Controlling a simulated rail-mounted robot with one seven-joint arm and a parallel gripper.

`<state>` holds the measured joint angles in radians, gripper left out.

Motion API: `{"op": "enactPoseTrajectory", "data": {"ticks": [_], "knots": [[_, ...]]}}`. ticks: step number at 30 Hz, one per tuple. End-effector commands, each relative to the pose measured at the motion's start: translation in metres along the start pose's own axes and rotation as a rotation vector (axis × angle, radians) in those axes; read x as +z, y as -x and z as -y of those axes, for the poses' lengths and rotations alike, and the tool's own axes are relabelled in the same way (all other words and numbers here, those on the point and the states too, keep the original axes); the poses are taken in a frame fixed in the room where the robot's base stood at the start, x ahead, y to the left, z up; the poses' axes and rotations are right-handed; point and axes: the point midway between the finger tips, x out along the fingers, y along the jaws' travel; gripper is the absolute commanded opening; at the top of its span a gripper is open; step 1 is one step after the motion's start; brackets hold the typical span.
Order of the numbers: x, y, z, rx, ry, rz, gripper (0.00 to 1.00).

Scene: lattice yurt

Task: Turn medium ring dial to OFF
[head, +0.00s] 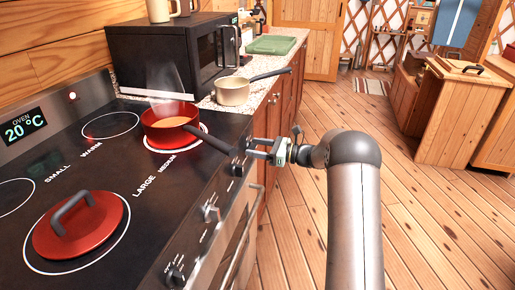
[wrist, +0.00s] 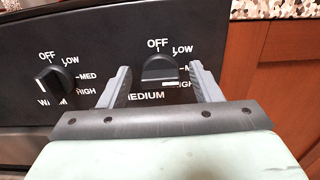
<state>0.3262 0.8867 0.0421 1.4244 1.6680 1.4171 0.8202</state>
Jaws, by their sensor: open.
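The medium ring dial (wrist: 158,70) is a black knob above the label MEDIUM in the wrist view. OFF is printed above it, with LOW, MED and HIGH down its right side. A pale mark shows at its lower right, toward HIGH; its exact setting is hard to tell. My gripper (wrist: 160,73) is open, one finger on each side of this dial; contact cannot be told. In the head view my gripper (head: 260,149) is at the stove's front panel, by its far end.
The warm dial (wrist: 55,79) is left of my gripper. The saucepan's dark handle (head: 210,139) reaches toward my gripper. A red lid (head: 90,222) lies on the large ring. A beige pot (head: 232,92) and microwave (head: 175,55) stand on the counter.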

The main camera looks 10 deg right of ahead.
Motion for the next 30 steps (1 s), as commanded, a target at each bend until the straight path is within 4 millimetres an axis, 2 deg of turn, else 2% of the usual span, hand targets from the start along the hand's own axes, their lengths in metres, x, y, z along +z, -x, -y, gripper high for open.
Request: {"op": "enactPoseTrajectory", "data": {"ticks": [5, 9, 10, 20, 30], "knots": [[-0.0001, 0.0001, 0.0, 0.0, 0.0, 0.0, 0.58], [-0.0001, 0.0002, 0.0, 0.0, 0.0, 0.0, 0.19], [-0.0001, 0.0002, 0.0, 0.0, 0.0, 0.0, 0.15], [-0.0016, 0.0002, -0.0003, 0.0, 0.032, 0.001, 0.15], [-0.0046, 0.0011, -0.0008, -0.002, 0.245, 0.002, 0.15]]}}
